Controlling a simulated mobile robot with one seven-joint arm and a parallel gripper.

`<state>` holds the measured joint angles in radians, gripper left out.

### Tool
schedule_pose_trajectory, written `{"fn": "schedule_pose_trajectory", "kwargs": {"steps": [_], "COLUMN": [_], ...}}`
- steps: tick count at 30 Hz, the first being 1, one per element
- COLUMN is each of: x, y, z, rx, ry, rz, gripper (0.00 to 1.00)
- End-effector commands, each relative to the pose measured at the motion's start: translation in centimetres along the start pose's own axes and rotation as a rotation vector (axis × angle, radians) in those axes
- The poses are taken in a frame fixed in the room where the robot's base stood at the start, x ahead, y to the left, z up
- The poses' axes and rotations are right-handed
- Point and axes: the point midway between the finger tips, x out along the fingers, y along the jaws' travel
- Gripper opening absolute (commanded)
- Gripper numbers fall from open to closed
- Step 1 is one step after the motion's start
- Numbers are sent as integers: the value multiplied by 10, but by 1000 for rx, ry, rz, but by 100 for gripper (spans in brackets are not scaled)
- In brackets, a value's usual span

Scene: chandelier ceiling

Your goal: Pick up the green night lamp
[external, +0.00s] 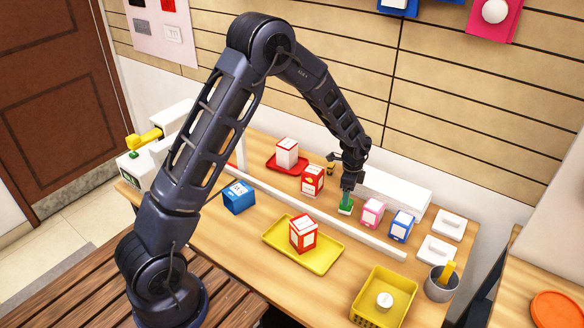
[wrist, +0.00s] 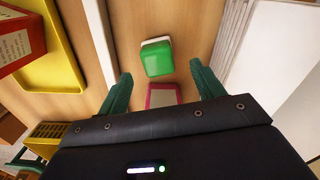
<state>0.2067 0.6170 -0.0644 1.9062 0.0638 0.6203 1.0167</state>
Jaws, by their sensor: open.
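The green night lamp (external: 345,208) is a small green block with a white edge, standing on the wooden table below my gripper (external: 347,194). In the wrist view the green lamp (wrist: 157,59) lies ahead, between the lines of my two green fingers (wrist: 160,74). The fingers are spread apart with nothing held between them. My gripper points down, and its fingers hide part of the lamp in the external view. I cannot tell exactly how high the fingertips are above the lamp.
A pink box (external: 372,212) stands close to the lamp's right, then a blue box (external: 401,226). A long white box (external: 395,191) lies behind. A red box (external: 313,180) is to the left. A low white rail (external: 320,220) and yellow tray (external: 276,241) are in front.

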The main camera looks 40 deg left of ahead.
Motion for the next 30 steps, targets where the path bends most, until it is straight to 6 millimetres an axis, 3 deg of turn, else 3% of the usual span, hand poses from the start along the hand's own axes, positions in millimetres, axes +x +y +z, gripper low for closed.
{"fn": "schedule_pose_trajectory", "kwargs": {"steps": [8, 18, 26, 30], "x": [20, 62, 66, 65], "y": [1, 2, 2, 2], "z": [0, 2, 2, 2], "rx": [1, 0, 0, 0], "ry": [0, 0, 0, 0], "rz": [0, 1, 0, 0], "gripper": [67, 67, 67, 42]}}
